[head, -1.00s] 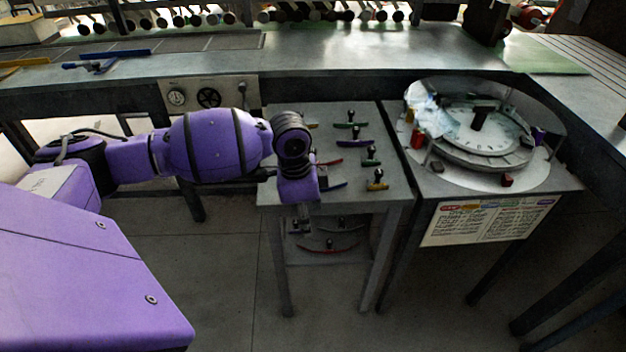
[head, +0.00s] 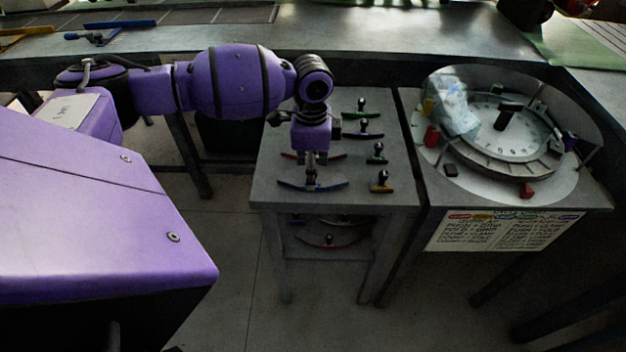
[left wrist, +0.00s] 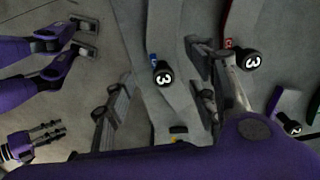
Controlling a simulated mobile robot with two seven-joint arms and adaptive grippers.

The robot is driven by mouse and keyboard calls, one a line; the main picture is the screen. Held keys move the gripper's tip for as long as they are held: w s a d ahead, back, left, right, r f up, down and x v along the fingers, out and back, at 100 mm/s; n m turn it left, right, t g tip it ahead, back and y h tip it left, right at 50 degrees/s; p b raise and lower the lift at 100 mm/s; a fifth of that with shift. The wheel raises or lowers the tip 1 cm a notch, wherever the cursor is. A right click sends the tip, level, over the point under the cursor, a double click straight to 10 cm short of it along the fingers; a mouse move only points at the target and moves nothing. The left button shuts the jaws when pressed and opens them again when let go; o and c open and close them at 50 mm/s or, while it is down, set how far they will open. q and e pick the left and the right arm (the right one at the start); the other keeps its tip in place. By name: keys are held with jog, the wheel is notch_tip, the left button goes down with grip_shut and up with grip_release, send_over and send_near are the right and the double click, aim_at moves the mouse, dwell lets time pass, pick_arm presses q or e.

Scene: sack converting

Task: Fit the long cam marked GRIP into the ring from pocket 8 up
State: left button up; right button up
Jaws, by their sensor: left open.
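My left gripper (head: 312,176) points down over a long blue cam (head: 335,184) at the small table's front left. It is open. In the left wrist view its spread fingers (left wrist: 160,78) stand on either side of the blue cam's black knob (left wrist: 163,75), which bears a white mark. I cannot tell whether they touch it. The ring is part of the round machine (head: 478,158) at the right, with a numbered dial (head: 509,141). I cannot read GRIP on any cam or make out pocket 8.
A red cam (head: 333,157) lies behind the blue one, partly hidden by my gripper. More cams lie on the lower shelf (head: 300,245). A placard (head: 500,231) hangs below the machine.

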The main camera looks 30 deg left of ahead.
pick_arm(q)
jog(key=f, duration=0.4)
jog(key=shift+w+f, duration=0.2)
jog(key=shift+w, duration=0.15)
jog(key=shift+r, duration=0.1)
jog(key=c, duration=1.3)
